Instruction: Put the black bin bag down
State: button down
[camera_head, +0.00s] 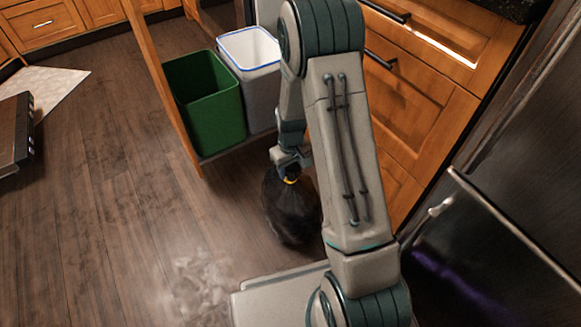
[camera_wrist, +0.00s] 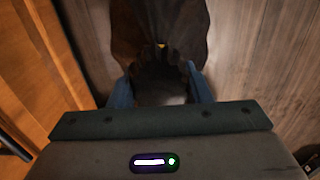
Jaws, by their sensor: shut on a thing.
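The black bin bag (camera_head: 291,212) hangs from my gripper (camera_head: 291,170), with a yellow tie at its gathered top. In the head view it is close to the wooden floor (camera_head: 120,230); I cannot tell whether it touches. My arm hides part of its right side. In the wrist view the dark bag (camera_wrist: 160,30) fills the upper middle, between the two blue fingers of my gripper (camera_wrist: 162,85), which are shut on its neck.
A pulled-out wooden drawer holds a green bin (camera_head: 208,105) and a white bin (camera_head: 247,75) behind the bag. Wooden cabinets (camera_head: 420,90) and a dark steel appliance (camera_head: 510,180) stand at the right. The floor at the left is mostly clear, with a light mat (camera_head: 50,88) farther off.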

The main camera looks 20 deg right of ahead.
jog(key=shift+f, duration=0.1)
jog(key=c, duration=0.7)
grip_release()
jog(key=shift+c, duration=0.2)
notch_tip(320, 180, up, 12)
jog(key=p, duration=0.5)
jog(key=s+r+m+t, duration=0.1)
jog(key=s+r+m, duration=0.2)
jog(key=s+r, duration=1.4)
jog(key=s, duration=0.3)
jog(key=shift+s+a+r, duration=0.2)
jog(key=shift+s+r, duration=0.1)
